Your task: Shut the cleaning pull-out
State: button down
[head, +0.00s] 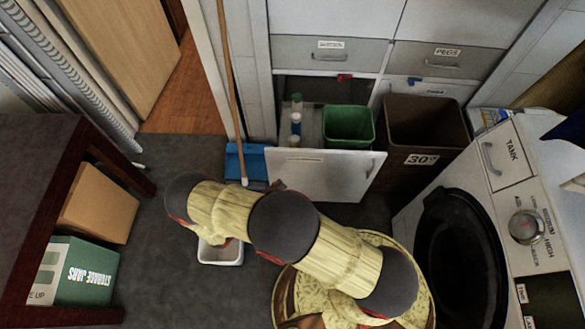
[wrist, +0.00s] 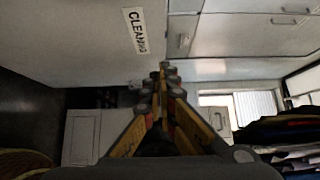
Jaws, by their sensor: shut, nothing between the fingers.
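The cleaning pull-out stands open in the head view, its white front panel (head: 335,180) well forward of the cabinet. It holds a green bin (head: 348,127) and small bottles (head: 296,122). In the wrist view the panel (wrist: 85,40) with its "CLEANING" label (wrist: 137,30) fills the upper left. My gripper (wrist: 165,72) is shut and empty, with its fingertips close to the panel near the label. I cannot tell whether they touch it. In the head view my arm hides most of the gripper, near the panel's lower left.
A brown laundry bin (head: 425,135) stands right of the pull-out, and a white washing machine (head: 500,210) is at the right. A blue dustpan (head: 247,160) and broom (head: 229,80) are at the left. A white tub (head: 220,254) sits on the floor by my arm.

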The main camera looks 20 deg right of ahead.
jog(key=b, duration=0.3)
send_near(309, 154)
jog(key=s+d, duration=0.2)
jog(key=d, duration=0.1)
jog(key=shift+w+d+f+b, duration=0.15)
jog(key=shift+w+b, duration=0.1)
jog(key=shift+w, duration=0.45)
jog(key=shift+w+d+r+b, duration=0.1)
jog(key=shift+w+d+b, duration=0.15)
jog(key=shift+w, duration=0.4)
jog(key=shift+w+d+f+b, duration=0.1)
jog(key=shift+w+b, duration=0.15)
jog(key=shift+w, duration=0.45)
